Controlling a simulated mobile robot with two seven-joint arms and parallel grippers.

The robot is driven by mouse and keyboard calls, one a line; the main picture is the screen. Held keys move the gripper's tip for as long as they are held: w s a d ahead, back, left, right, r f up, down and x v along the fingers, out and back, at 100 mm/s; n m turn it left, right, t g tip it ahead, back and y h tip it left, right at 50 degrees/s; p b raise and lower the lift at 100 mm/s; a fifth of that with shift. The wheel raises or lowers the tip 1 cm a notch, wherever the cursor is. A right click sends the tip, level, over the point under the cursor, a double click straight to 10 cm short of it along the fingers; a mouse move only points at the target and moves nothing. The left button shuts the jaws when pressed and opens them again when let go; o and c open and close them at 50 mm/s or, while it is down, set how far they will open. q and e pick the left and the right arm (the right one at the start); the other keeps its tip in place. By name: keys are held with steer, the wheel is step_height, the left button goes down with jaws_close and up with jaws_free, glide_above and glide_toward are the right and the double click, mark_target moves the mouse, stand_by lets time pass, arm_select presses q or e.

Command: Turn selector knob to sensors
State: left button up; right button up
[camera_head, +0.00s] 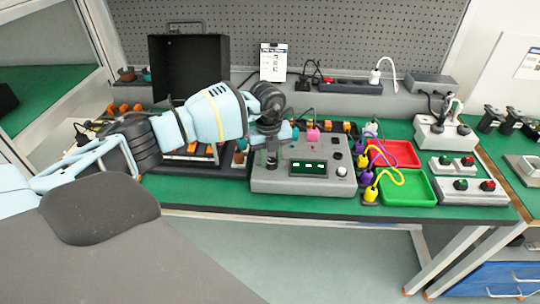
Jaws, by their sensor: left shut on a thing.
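A grey control box (300,183) stands near the front edge of the green bench. It has a small green-lit display panel (308,168) in its middle and several knobs and buttons. My left gripper (271,161) points down at the left part of the box's top and is shut on the selector knob there. The fingers hide the knob, so its pointer and the position labels cannot be read. My right gripper is not in view.
A red tray (396,153) and a green tray (407,188) lie right of the box, with purple and yellow cables (370,172) between. Button boxes (470,190) stand further right. An open black case (190,68) stands at the back left.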

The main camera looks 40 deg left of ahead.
arm_select(q)
steer(key=m, duration=0.4)
steer(key=shift+w+m, duration=0.1)
steer(key=shift+m, duration=0.2)
steer(key=m, duration=0.3)
steer(key=shift+m, duration=0.3)
steer(key=m, duration=0.4)
steer(key=shift+g, duration=0.3)
steer(key=m, duration=0.3)
steer(key=shift+b, duration=0.4)
steer(key=shift+m, duration=0.4)
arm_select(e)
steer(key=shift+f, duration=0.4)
arm_select(q)
steer(key=shift+d, duration=0.1)
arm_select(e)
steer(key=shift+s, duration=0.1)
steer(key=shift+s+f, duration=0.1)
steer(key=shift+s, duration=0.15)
arm_select(q)
steer(key=o, duration=1)
steer(key=shift+c, duration=0.2)
